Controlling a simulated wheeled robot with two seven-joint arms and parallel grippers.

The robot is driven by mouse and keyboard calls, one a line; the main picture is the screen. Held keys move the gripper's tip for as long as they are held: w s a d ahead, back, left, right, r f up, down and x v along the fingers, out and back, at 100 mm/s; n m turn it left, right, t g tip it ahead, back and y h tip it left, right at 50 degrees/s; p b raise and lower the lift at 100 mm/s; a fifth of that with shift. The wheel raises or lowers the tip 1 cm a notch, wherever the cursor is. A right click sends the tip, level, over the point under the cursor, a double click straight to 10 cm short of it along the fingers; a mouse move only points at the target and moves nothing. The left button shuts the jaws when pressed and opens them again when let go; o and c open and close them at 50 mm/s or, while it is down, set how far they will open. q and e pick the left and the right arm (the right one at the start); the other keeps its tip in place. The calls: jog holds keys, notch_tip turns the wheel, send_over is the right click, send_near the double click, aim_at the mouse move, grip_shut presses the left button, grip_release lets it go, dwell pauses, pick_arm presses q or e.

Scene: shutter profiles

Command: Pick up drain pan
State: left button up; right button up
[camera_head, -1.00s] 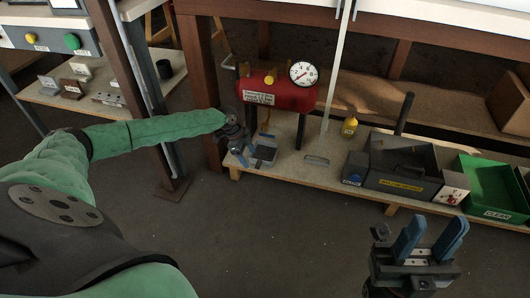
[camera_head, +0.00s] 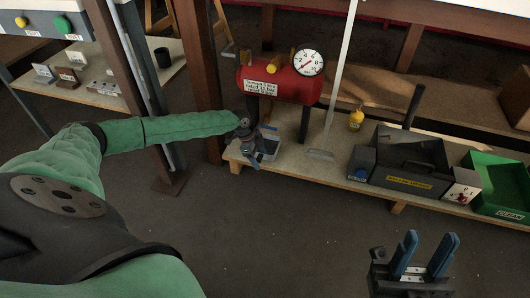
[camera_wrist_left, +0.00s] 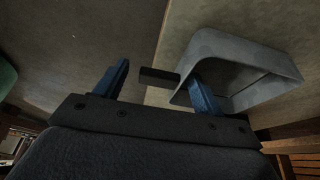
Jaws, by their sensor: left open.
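The drain pan is a small grey open tray (camera_head: 269,148) on the low wooden shelf, below the red tank. In the left wrist view the pan (camera_wrist_left: 285,65) lies at the upper right. A short dark handle (camera_wrist_left: 160,77) sticks out from it, between the two blue fingers. My left gripper (camera_head: 252,161) is at the pan's front left and hides part of it in the head view. In the wrist view the left gripper (camera_wrist_left: 160,90) is open, its right finger overlapping the pan's edge; contact cannot be told. My right gripper (camera_head: 425,255) is open and empty, low at the right.
The red tank (camera_head: 282,84) with a gauge stands over the pan on dark legs. A pale pole (camera_head: 339,80) stands right of it. A yellow bottle (camera_head: 356,119), a dark grey bin (camera_head: 410,165) and a green bin (camera_head: 490,190) are further right. A brown post (camera_head: 197,70) is at left.

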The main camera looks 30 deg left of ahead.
pick_arm(q)
jog(key=shift+d+f, duration=0.15)
jog(key=shift+f, duration=0.15)
jog(key=c, duration=1.2)
jog(key=shift+r, duration=0.15)
